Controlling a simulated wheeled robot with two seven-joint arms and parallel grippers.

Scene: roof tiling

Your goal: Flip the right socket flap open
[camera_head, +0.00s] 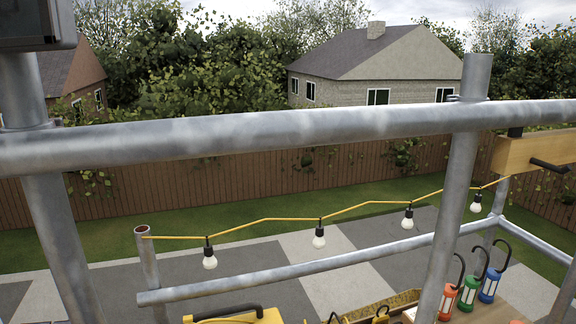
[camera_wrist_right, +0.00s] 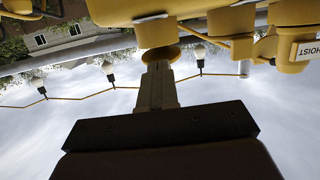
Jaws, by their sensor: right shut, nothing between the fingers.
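In the right wrist view, which looks upside down, my right gripper (camera_wrist_right: 157,72) is shut with its grey fingers together and nothing between them. Its tips are right at a rounded yellow part (camera_wrist_right: 158,52) under a large yellow housing (camera_wrist_right: 170,10); I cannot tell if they touch. At the right of that view are yellow cylindrical fittings (camera_wrist_right: 290,50) with a white label reading HOIST. I cannot tell which part is the right socket flap or whether it is open. Neither gripper shows in the head view, and my left gripper is in no view.
In the head view, a grey scaffold rail (camera_head: 300,128) and upright (camera_head: 455,190) stand close in front. A yellow cable with bulbs (camera_head: 319,240) hangs behind. A yellow case (camera_head: 235,315) and several coloured lamps (camera_head: 468,292) are at the bottom.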

